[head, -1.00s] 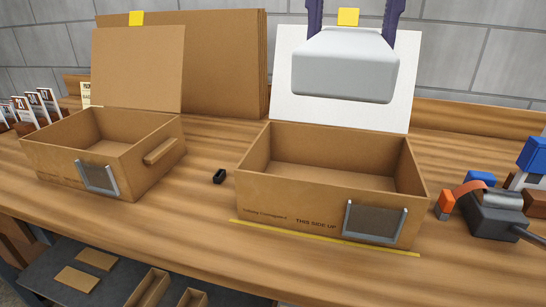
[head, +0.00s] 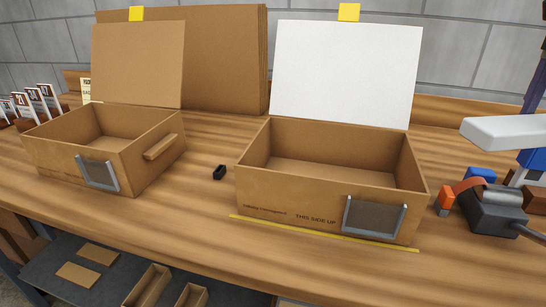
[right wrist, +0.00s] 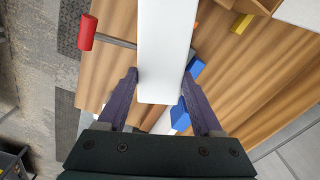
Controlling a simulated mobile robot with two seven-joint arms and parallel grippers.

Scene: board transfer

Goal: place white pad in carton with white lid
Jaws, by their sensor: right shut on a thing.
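The white pad (head: 508,132) is in the air at the right edge of the head view, above the tape tool. In the right wrist view the white pad (right wrist: 165,50) lies between the purple fingers of my right gripper (right wrist: 160,76), which is shut on it. In the head view only part of my right gripper shows, at the right edge. The carton with the white lid (head: 300,207) stands open right of centre, its white lid (head: 345,72) raised at the back. Its visible inside is empty. The pad is to its right. My left gripper is not in view.
An open carton with a brown lid (head: 130,165) stands at the left. A small black item (head: 219,173) lies between the cartons. A tape tool (head: 492,212) is on the bench right of the white-lid carton. Flat cardboard sheets (head: 225,60) lean behind.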

